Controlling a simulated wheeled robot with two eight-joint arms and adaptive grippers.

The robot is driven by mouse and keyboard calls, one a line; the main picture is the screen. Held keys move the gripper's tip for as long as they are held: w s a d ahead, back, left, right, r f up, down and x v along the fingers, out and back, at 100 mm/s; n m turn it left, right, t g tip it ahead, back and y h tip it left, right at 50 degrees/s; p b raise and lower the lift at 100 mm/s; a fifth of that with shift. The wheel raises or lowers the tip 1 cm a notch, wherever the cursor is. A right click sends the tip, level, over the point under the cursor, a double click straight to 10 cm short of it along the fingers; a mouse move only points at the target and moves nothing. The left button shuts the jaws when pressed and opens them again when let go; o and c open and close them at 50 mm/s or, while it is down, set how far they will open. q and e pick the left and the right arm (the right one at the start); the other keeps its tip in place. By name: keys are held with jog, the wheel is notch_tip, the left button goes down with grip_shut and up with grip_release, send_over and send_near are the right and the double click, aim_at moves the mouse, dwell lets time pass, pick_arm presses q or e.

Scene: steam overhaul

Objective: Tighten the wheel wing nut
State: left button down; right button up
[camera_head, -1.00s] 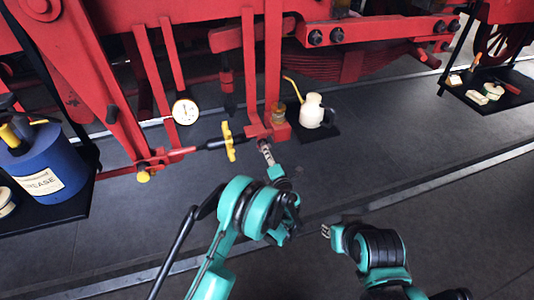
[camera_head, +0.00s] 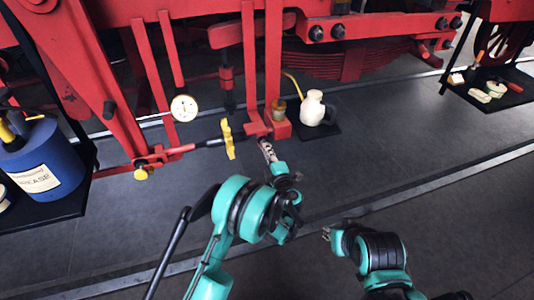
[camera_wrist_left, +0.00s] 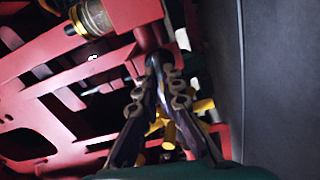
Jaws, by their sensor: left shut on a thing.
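A yellow winged nut (camera_head: 228,139) sits upright on the dark rod left of the red hanger's foot; yellow arms also show behind the fingers in the left wrist view (camera_wrist_left: 172,131). My left gripper (camera_head: 266,149) is at the foot of the red hanger, to the right of that yellow nut and apart from it. Its fingers in the left wrist view (camera_wrist_left: 163,75) close together on a small dark part, mostly hidden by the tips. I cannot tell whether this part is the wheel wing nut. My right gripper (camera_head: 326,233) is low over the floor, apart from everything; its jaws are too small to read.
A cream oil can (camera_head: 311,108) stands on a dark mat just right of the hanger, with a small glass cup (camera_head: 279,109) beside it. A dial gauge (camera_head: 184,108) hangs at left. A blue grease drum (camera_head: 42,158) stands far left.

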pick_arm(q)
jog(key=shift+m+b, duration=0.8)
jog(key=shift+m, duration=7.4)
jog(key=c, duration=1.7)
grip_release()
jog(key=v, duration=1.2)
